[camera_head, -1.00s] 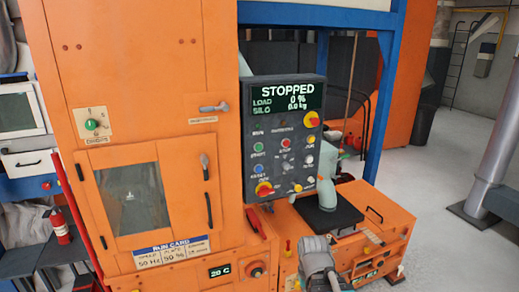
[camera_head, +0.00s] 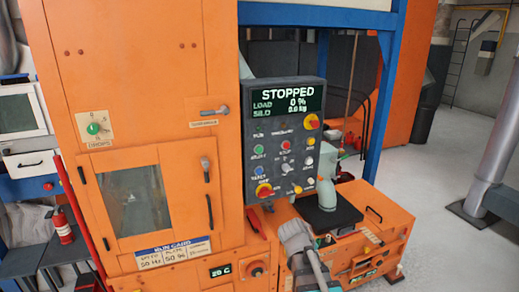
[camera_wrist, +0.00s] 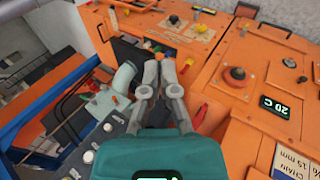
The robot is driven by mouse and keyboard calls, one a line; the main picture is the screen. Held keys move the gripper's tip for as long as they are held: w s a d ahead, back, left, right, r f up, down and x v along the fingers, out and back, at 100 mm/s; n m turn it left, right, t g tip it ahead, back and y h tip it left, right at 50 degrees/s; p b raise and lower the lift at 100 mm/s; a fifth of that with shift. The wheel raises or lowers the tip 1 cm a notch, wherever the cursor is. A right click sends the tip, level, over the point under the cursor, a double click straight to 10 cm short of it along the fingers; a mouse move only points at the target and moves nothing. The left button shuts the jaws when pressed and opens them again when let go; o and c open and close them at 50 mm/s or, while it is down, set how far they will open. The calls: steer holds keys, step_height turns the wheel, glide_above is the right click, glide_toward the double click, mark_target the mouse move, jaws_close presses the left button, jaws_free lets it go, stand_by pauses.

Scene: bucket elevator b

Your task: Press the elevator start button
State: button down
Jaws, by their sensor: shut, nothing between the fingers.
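The dark control panel (camera_head: 249,118) stands beside the orange cabinet. Its screen (camera_head: 287,97) reads STOPPED, LOAD 0 %, SILO 0.0 kg. A green button (camera_head: 258,150) is at the left of its upper button row, with a red button (camera_head: 285,145) to its right and a blue button (camera_head: 259,171) below. The small labels are too blurred to read surely.
A pale pipe elbow (camera_head: 326,180) stands right of the panel above the orange base (camera_head: 372,235). The cabinet door handle (camera_head: 206,168) is to the left. Open floor lies right.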

mark_target(259, 150)
steer(key=w+a+r+n+t+h+p, duration=0.1)
steer(key=w+a+r+n+t, duration=0.3)
steer(key=w+r+n, duration=0.2)
steer(key=w+a+r+n+t+h+p, duration=0.1)
steer(key=w+a+r+n+t+p, duration=0.1)
steer(key=w+a+r+n+t, duration=0.3)
steer(key=w+a+r+n+t+p, duration=0.1)
steer(key=w+a+r+n+t, duration=0.3)
steer(key=w+r+n, duration=0.3)
step_height(259, 150, up, 5)
steer(key=shift+w+a+r+n+t+h+p, duration=0.1)
steer(key=shift+w+a+n+t+h+p, duration=0.25)
steer(key=shift+w, duration=0.9)
steer(key=shift+d, duration=0.1)
steer(key=shift+w+a, duration=0.45)
steer(key=shift+w, duration=0.95)
steer(key=shift+w+a, duration=0.45)
steer(key=shift+w, duration=0.9)
steer(key=shift+w+a, duration=0.45)
steer(key=shift+w, duration=0.95)
steer(key=shift+w, duration=0.1)
steer(key=shift+w+a, duration=0.1)
steer(key=shift+w, duration=0.2)
